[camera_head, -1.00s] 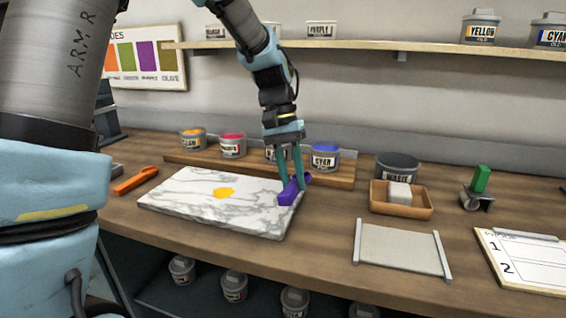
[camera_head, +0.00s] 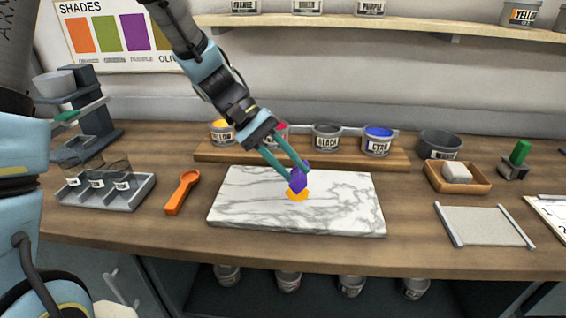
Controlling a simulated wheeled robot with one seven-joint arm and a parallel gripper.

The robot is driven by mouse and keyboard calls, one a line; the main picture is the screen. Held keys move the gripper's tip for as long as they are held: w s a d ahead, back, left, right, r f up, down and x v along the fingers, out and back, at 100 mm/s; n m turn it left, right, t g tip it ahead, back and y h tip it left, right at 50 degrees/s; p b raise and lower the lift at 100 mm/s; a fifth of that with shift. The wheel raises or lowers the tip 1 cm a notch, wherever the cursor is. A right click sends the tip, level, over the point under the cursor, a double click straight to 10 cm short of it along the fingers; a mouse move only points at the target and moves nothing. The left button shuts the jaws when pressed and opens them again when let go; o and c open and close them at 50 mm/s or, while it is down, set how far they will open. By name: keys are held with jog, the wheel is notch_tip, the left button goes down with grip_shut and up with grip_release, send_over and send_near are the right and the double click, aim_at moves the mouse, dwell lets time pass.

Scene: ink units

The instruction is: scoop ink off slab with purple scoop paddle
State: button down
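A white marble slab (camera_head: 345,215) lies on the wooden bench. A small patch of orange-yellow ink (camera_head: 297,196) is near the middle of the slab. The purple scoop paddle (camera_head: 297,182) is right over the ink, its lower end hiding part of it. I cannot tell how much ink, if any, is on the paddle. My gripper (camera_head: 297,171) is shut on the purple paddle, with its two teal fingers reaching down from the upper left.
An orange scoop (camera_head: 181,191) and a grey tray of jars (camera_head: 108,192) are left of the slab. A wooden rack (camera_head: 210,152) with ink cans stands behind it. A waste tub (camera_head: 440,145), a wooden tray (camera_head: 482,189) and a grey plate (camera_head: 485,227) are at right.

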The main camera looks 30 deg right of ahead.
jog(key=shift+w+a+f, duration=0.1)
jog(key=shift+w+f, duration=0.05)
jog(key=shift+f, duration=0.05)
jog(key=f+b, duration=0.1)
jog(key=w+d+f+b, duration=0.1)
jog(key=f, duration=0.1)
jog(key=f+b, duration=0.1)
jog(key=f, duration=0.1)
jog(key=shift+w+d, duration=0.15)
jog(key=shift+w, duration=0.1)
jog(key=shift+w+d+f+b, duration=0.25)
jog(key=shift+f+b, duration=0.1)
jog(key=shift+b, duration=0.1)
jog(key=shift+r, duration=0.1)
jog(key=shift+r+p, duration=1.95)
jog(key=shift+r, duration=0.65)
